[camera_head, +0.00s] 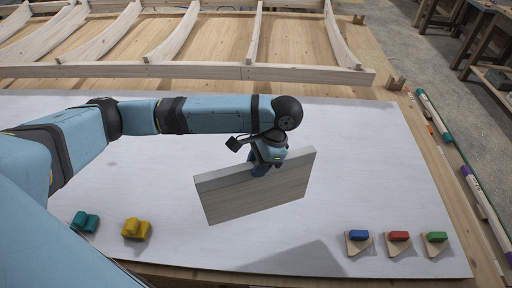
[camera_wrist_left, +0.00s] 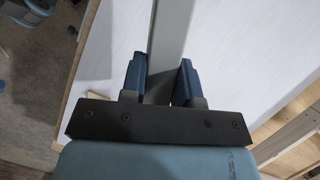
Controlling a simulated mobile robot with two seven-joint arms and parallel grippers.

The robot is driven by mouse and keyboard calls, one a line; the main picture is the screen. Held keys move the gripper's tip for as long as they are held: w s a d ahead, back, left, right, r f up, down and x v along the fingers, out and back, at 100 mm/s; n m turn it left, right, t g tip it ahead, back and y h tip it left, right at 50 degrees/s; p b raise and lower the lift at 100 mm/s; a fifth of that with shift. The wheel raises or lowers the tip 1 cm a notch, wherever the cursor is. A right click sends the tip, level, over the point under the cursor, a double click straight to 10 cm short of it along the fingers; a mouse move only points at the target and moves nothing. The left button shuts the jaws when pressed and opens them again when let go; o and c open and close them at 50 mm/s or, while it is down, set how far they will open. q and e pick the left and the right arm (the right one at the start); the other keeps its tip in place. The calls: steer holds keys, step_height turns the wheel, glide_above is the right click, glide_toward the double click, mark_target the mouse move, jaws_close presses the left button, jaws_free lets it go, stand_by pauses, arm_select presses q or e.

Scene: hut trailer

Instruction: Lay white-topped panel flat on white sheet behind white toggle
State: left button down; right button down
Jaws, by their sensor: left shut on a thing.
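The panel (camera_head: 255,196) hangs upright on its long edge over the white sheet (camera_head: 370,180), tilted up slightly to the right. Its wide face is grey-brown wood grain and its upper edge is paler. My left gripper (camera_head: 265,166) is shut on the middle of that upper edge. In the left wrist view the panel (camera_wrist_left: 172,35) is a grey strip between the two blue fingers of the left gripper (camera_wrist_left: 160,85). A soft shadow lies on the sheet below the panel. I cannot make out a white toggle. My right gripper is out of view.
A teal toggle (camera_head: 85,221) and a yellow one (camera_head: 136,229) stand front left. Wooden wedges with blue (camera_head: 358,236), red (camera_head: 398,236) and green (camera_head: 436,237) blocks stand front right. A ribbed wooden frame (camera_head: 200,71) lies behind the sheet. The sheet's right side is clear.

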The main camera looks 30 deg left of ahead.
mark_target(257, 187)
arm_select(q)
step_height(257, 187, down, 10)
steer(key=shift+w+f, duration=0.1)
steer(key=shift+f, duration=0.05)
stand_by(0.5)
steer(key=c, duration=0.9)
jaws_free()
steer(key=shift+f, duration=0.1)
steer(key=shift+o, duration=0.2)
